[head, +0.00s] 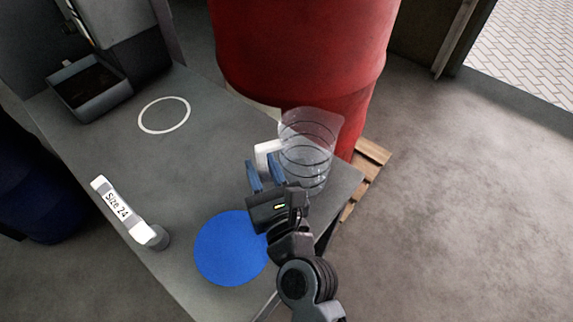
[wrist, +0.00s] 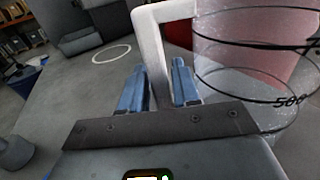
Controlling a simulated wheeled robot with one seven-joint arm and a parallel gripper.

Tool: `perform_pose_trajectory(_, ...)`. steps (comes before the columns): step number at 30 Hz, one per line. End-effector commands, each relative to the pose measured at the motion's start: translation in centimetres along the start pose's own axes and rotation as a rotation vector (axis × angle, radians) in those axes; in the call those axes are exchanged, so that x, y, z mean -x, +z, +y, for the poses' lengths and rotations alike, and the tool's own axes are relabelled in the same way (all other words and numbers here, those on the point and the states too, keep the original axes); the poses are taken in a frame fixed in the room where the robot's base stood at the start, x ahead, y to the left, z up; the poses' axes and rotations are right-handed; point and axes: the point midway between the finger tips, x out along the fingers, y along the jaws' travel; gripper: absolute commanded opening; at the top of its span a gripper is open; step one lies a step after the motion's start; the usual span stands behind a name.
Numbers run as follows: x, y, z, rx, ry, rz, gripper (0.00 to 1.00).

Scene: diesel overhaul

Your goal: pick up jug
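The jug (head: 308,150) is clear with dark ring markings and a white handle (head: 264,152). It stands upright near the right edge of the grey table. In the wrist view the jug (wrist: 250,75) fills the right side, with its white handle (wrist: 150,55) toward the middle. My gripper (head: 263,172) is open at the handle. In the wrist view its two blue fingers (wrist: 160,88) stand apart, with the lower part of the handle appearing between them. I cannot tell whether either finger touches it.
A blue disc (head: 232,248) and a tool labelled Size 24 (head: 122,208) lie on the table (head: 190,180). A white ring (head: 164,115) and a grey bin (head: 90,90) are farther back.

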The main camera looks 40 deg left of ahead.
Motion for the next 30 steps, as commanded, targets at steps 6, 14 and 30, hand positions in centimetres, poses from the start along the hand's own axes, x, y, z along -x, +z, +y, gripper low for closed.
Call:
perform_pose_trajectory(6,0.02,-0.02,-0.02,0.001,-0.001,0.0,0.27)
perform_pose_trajectory(14,0.05,-0.02,-0.03,0.001,-0.001,0.0,0.02)
perform_pose_trajectory(30,0.02,0.18,-0.06,0.002,-0.001,-0.003,0.0)
